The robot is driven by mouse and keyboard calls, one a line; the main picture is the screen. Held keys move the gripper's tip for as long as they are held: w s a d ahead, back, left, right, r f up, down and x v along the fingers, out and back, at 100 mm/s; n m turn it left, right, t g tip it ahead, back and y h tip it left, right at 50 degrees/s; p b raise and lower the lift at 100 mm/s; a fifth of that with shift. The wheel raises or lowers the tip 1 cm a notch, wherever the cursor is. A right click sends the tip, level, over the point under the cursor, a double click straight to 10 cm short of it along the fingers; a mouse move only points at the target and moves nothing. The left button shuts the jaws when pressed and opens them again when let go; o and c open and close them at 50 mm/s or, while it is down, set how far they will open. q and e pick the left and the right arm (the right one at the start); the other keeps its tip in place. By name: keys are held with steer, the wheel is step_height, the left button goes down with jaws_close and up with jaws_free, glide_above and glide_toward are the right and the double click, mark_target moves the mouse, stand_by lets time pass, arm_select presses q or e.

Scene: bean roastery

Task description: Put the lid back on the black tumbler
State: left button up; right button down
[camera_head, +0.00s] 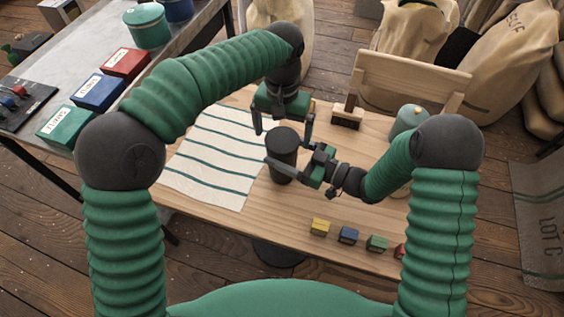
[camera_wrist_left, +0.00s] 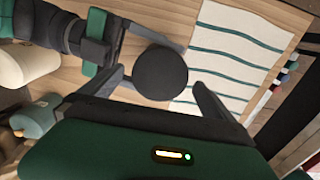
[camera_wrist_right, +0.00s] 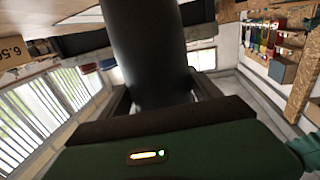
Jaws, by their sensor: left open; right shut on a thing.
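The black tumbler (camera_head: 283,163) stands upright by the right edge of the striped cloth. My right gripper (camera_head: 291,160) is shut on its side; the right wrist view shows the dark body (camera_wrist_right: 150,45) between the fingers. A flat, plain black disc (camera_wrist_left: 160,73) covers the tumbler's top in the left wrist view. It looks like the lid seated on the tumbler, but black on black hides any seam. No separate lid shows elsewhere. My left gripper (camera_head: 283,128) is open above the tumbler, one finger on each side of its top and apart from it.
The striped cloth (camera_head: 215,155) lies left of the tumbler. A brush (camera_head: 347,114) and a green canister (camera_head: 408,119) stand on the right of the wooden table. Small coloured blocks, including a yellow one (camera_head: 320,227), line the front edge. A grey table (camera_head: 60,85) with labelled boxes stands left.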

arm_select(q)
step_height(320, 180, up, 11)
steer(key=shift+f, duration=0.2)
arm_select(e)
steer(key=shift+c, duration=0.2)
jaws_free()
arm_select(q)
steer(key=shift+d+r+p, duration=0.1)
steer(key=shift+r+p, duration=0.2)
steer(key=shift+p, duration=0.05)
arm_select(e)
steer(key=v, duration=1.7)
steer(key=shift+f, duration=0.2)
steer(key=shift+w, duration=0.2)
